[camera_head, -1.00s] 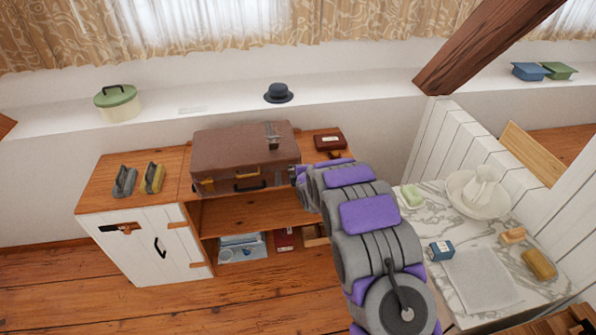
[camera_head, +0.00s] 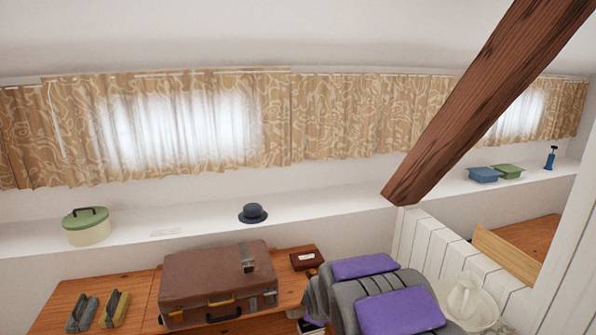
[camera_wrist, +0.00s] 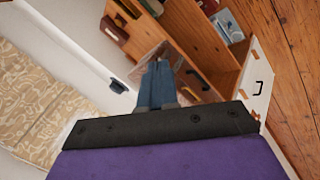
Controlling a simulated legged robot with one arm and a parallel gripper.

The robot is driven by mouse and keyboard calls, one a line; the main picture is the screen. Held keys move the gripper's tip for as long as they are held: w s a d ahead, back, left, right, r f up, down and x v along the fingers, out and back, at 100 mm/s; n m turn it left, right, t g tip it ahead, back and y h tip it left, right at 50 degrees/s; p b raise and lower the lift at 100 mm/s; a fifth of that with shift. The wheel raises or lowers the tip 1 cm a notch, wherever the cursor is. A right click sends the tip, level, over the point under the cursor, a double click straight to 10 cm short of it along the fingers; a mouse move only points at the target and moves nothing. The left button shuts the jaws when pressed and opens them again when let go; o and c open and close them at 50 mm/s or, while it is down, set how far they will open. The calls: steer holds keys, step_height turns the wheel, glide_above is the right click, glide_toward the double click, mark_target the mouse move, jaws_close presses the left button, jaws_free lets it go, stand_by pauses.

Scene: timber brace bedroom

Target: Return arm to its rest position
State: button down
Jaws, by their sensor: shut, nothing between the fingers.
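My arm, grey with purple pads, rises from the bottom of the head view, right of the brown suitcase (camera_head: 215,278). Its gripper end cannot be made out in the head view. In the wrist view, my gripper (camera_wrist: 157,72) shows as blue-grey fingers, shut together and empty. The fingers point toward the wooden cabinet, and they hide part of it. The suitcase lies on the cabinet top (camera_head: 135,282).
A dark hat (camera_head: 253,213) and a green-lidded pot (camera_head: 86,227) stand on the white ledge. A thick timber brace (camera_head: 470,105) slants down at the right. A white basin (camera_head: 490,312) with a jug is beside my arm. A small red-brown box (camera_head: 306,260) lies near the suitcase.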

steer(key=s+d+r+m+g, duration=0.3)
steer(key=s+m, duration=0.1)
steer(key=s, duration=1.1)
steer(key=s+d+r+m+g, duration=0.3)
steer(key=s+m, duration=0.2)
steer(key=s, duration=1.1)
steer(key=s+d+r+m+g, duration=0.3)
steer(key=s+m, duration=0.2)
steer(key=s, duration=1.1)
steer(key=shift+s+d+r+g+h, duration=0.15)
steer(key=shift+r+g+h, duration=0.15)
steer(key=shift+r, duration=0.05)
